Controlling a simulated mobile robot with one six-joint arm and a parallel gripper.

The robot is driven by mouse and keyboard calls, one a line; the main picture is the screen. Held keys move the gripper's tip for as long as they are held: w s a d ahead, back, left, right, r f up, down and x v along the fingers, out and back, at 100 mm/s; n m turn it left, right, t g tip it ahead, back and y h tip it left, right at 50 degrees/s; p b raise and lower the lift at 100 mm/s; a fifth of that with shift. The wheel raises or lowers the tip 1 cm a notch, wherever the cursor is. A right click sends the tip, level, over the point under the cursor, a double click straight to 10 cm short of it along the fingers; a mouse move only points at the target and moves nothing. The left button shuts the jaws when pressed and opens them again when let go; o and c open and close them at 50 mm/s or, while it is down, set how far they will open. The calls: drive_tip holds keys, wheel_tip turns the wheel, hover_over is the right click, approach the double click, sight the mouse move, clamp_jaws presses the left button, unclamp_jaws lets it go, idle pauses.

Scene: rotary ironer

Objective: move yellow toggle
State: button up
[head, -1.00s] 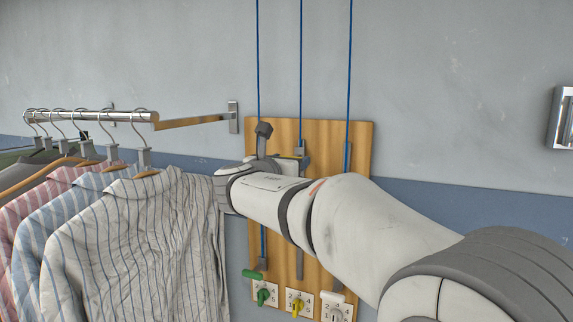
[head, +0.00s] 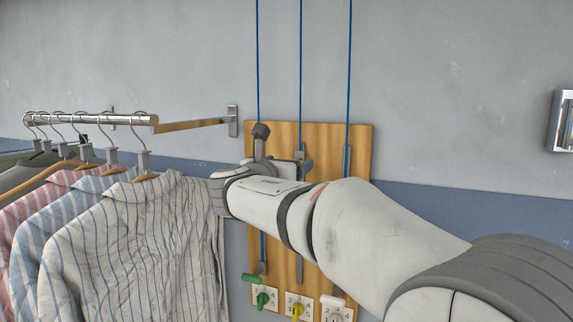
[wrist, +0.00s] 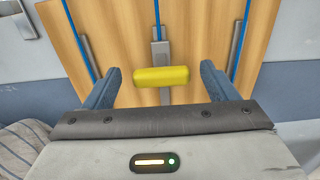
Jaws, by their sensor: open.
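The yellow toggle (wrist: 161,76) is a short horizontal yellow bar on a grey slider with a blue cord, on a wooden board (head: 335,140). In the wrist view it lies between the two fingers of my gripper (wrist: 160,69), with a gap on each side. The fingers are open and hold nothing. In the head view, my arm and gripper hide the toggle. I cannot tell how deep the fingers reach around the bar.
Below stand a green handle (head: 252,277) and numbered plates with a green knob (head: 262,299), a yellow knob (head: 297,310) and a white one. Striped shirts (head: 140,240) hang from a rail at left. Blue cords run up the wall.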

drive_tip(key=b+v, duration=0.2)
drive_tip(key=v, duration=0.5)
drive_tip(key=shift+r, duration=0.1)
drive_tip(key=s+d+f+m+g+b, duration=0.1)
drive_tip(key=s+d+f+m+g, duration=0.4)
drive_tip(key=d+f+m, duration=0.4)
drive_tip(key=s+d+f+m+g, duration=0.4)
drive_tip(key=s+d+f+m, duration=0.15)
drive_tip(key=d+f, duration=0.55)
drive_tip(key=s+d+f+m+g+y+b, duration=0.1)
drive_tip(key=s+f+m+g+y, duration=0.3)
drive_tip(key=s+f+m, duration=1.1)
drive_tip(key=shift+s+d+m+g+y, duration=0.3)
drive_tip(key=shift+s+d+m+y, duration=0.25)
drive_tip(key=shift+m+y, duration=0.65)
drive_tip(key=shift+f, duration=0.1)
drive_tip(key=shift+c, duration=0.4)
